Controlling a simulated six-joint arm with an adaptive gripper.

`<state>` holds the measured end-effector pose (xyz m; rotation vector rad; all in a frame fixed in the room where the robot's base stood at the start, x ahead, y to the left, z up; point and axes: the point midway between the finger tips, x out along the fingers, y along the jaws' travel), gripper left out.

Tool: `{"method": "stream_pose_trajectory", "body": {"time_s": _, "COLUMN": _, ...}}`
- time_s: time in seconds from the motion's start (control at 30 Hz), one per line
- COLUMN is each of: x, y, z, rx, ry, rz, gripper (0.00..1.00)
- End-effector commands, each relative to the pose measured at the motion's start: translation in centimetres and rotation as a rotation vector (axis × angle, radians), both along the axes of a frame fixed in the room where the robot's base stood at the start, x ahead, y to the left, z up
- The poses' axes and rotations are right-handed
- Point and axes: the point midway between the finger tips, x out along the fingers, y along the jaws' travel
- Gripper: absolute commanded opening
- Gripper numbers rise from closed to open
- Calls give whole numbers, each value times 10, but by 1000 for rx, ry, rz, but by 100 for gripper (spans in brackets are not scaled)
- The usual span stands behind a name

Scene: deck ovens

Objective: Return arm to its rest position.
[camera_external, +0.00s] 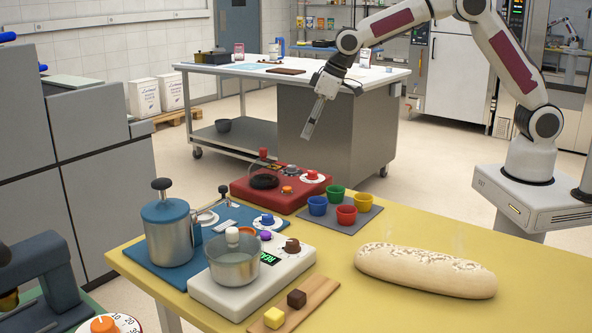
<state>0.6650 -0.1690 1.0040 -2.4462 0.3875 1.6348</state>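My gripper (312,118) hangs at the end of my arm, above and behind the yellow table (415,213), pointing down and a little left. Its fingers look close together, but the view is too small to tell whether they are open or shut. I see nothing held in it. It is apart from everything on the table, with the red device (282,188) lowest and nearest below it.
A steel-topped island (335,130) stands behind.

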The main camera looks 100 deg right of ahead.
Motion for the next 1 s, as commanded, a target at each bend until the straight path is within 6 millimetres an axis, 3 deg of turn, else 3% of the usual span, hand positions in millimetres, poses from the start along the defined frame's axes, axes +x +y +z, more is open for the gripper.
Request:
{"method": "stream_pose_trajectory", "body": {"time_s": 0.67, "x": -2, "y": 1, "z": 1, "rx": 0, "ry": 7, "rz": 6, "gripper": 39}}
{"method": "stream_pose_trajectory", "body": {"time_s": 0.87, "x": -24, "y": 7, "z": -21, "rx": 14, "ry": 74, "rz": 16, "gripper": 39}}
{"method": "stream_pose_trajectory", "body": {"time_s": 1.0, "x": -51, "y": 14, "z": -29, "rx": 27, "ry": 126, "rz": 24, "gripper": 39}}
